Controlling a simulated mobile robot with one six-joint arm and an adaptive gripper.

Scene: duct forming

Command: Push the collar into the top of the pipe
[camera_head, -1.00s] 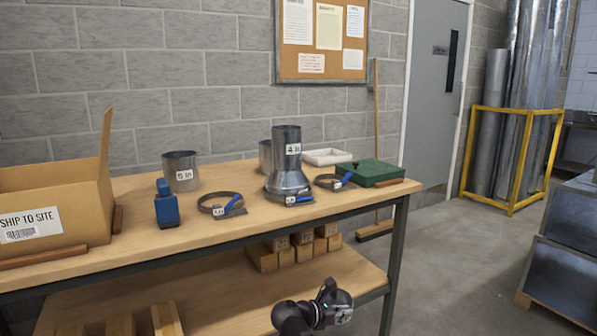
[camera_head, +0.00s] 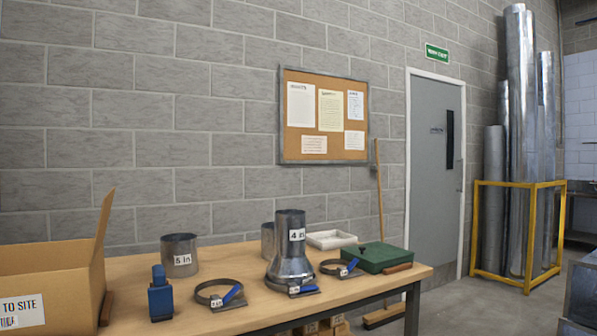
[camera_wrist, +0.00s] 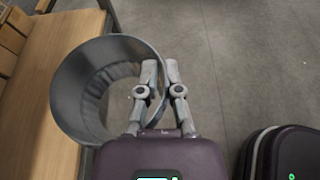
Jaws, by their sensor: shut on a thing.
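My gripper (camera_wrist: 161,72) is shut on the rim of a round, open sheet-metal piece (camera_wrist: 68,92) in the wrist view, with ridged folds inside; it looks like the collar. The piece hangs out to the left of the fingers, partly over the wooden bench. My gripper is out of the head view. There, a metal piece marked "4 in" (camera_head: 290,222), with a narrow neck and flared base, stands upright on the bench. A short cylinder marked "5 in" (camera_head: 180,256) stands to its left. I cannot tell which piece is the task's pipe.
Tall ducts (camera_head: 520,130) stand in a yellow rack (camera_head: 476,230).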

